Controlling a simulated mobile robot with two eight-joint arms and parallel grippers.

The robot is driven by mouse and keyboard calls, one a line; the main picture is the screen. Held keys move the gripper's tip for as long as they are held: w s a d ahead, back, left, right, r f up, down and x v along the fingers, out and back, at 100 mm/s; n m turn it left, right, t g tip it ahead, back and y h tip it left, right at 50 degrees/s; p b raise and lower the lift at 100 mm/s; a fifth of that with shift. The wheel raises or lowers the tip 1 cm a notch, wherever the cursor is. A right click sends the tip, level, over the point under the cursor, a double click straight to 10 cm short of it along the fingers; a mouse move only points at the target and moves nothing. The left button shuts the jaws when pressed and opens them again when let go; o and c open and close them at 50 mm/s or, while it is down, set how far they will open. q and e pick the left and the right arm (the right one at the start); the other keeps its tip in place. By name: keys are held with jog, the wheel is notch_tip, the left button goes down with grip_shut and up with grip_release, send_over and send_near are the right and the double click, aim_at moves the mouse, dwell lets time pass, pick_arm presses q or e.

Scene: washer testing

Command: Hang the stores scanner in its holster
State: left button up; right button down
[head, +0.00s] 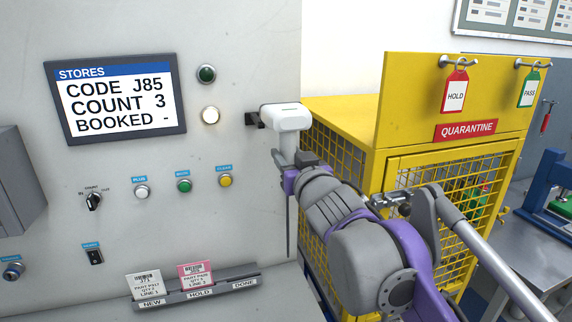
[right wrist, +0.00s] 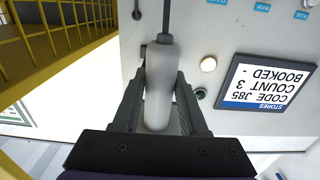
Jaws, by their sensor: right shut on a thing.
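The white stores scanner (head: 287,117) is upright at the right edge of the grey panel, its wide head on top. My right gripper (head: 291,164) is shut on its handle below the head. In the right wrist view the pale scanner (right wrist: 158,85) lies between the two fingers of my gripper (right wrist: 160,105), with a dark cord at its far end. A small black bracket (head: 253,119), seemingly the holster, sticks out of the panel just left of the scanner head. I cannot tell whether they touch. My left gripper is out of view.
The stores screen (head: 118,98) reads code J85, count 3, booked blank. Lamps, buttons and a card rack (head: 195,288) are on the panel. A yellow quarantine cage (head: 350,112) stands close behind my right arm, with hold and pass tags on hooks.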

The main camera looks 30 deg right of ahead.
jog(key=shift+w, duration=0.7)
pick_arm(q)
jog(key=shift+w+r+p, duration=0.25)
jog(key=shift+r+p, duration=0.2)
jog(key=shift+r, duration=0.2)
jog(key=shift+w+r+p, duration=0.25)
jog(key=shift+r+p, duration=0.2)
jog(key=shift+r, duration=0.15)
pick_arm(e)
jog(key=shift+f+x, duration=0.2)
jog(key=shift+x, duration=6)
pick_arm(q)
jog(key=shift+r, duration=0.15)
pick_arm(e)
jog(key=shift+f, duration=0.1)
jog(key=shift+f, duration=0.4)
jog(key=shift+c, duration=1.8)
grip_release()
